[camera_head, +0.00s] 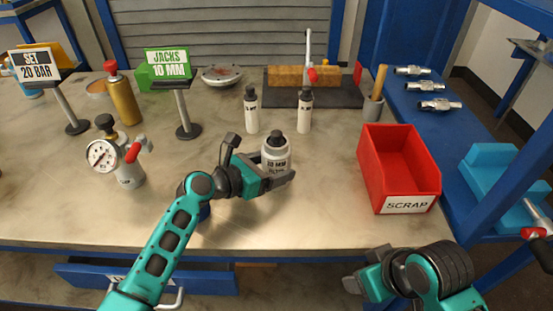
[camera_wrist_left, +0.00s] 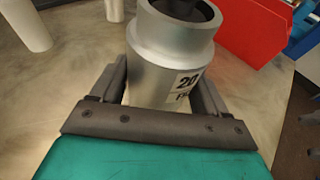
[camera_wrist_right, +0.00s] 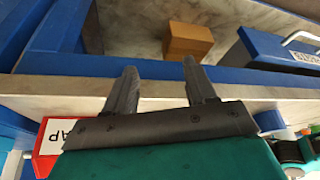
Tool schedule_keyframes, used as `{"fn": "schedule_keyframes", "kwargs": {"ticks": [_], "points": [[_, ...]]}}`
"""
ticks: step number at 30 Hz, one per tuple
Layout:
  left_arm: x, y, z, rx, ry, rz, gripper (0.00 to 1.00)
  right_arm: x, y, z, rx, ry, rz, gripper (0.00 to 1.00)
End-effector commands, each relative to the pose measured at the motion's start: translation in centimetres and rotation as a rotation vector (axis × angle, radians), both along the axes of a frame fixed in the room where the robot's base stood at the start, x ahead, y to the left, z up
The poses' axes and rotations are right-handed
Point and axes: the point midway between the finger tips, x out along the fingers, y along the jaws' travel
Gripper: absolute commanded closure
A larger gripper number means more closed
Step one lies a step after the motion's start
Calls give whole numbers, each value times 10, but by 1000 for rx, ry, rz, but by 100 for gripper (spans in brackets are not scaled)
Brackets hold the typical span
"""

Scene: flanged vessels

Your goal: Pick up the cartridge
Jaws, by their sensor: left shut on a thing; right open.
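The cartridge (camera_head: 275,150) is a grey-white cylinder with a dark top and a printed label, upright over the middle of the bench. My left gripper (camera_head: 281,178) is shut on it from the near left side. In the left wrist view the cartridge (camera_wrist_left: 172,50) is a metallic body with a wider collar, between the two fingers (camera_wrist_left: 165,95); part of a label reading "20" shows. Whether its base touches the bench I cannot tell. My right gripper (camera_head: 358,285) is open and empty in front of the bench edge; its spread fingers show in the right wrist view (camera_wrist_right: 160,90).
A red SCRAP bin (camera_head: 398,170) stands right of the cartridge. Two white bottles (camera_head: 251,112) (camera_head: 304,112) stand behind it. A gauge vessel (camera_head: 122,160) and sign stands (camera_head: 185,110) are to the left. The bench's front middle is clear.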

Motion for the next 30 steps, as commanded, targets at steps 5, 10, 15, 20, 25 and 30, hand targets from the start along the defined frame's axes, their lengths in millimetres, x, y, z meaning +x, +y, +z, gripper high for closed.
{"fn": "schedule_keyframes", "kwargs": {"ticks": [5, 10, 15, 20, 25, 30], "points": [[-1, 0, -1, 1, 2, -1, 49, 26, 29, 33, 43, 48, 44, 44], [0, 0, -1, 1, 2, -1, 49, 63, 64, 58, 102, 42, 46, 44], [0, 0, -1, 1, 2, -1, 49, 95, 94, 88, 134, 41, 49, 44], [0, 0, -1, 1, 2, -1, 49, 119, 118, 119, 137, 41, 43, 44], [0, 0, -1, 2, 1, 0, 49, 142, 136, 155, 116, 40, 20, 44], [0, 0, -1, 2, 1, 0, 49, 161, 148, 192, 75, 29, -26, 44]]}}
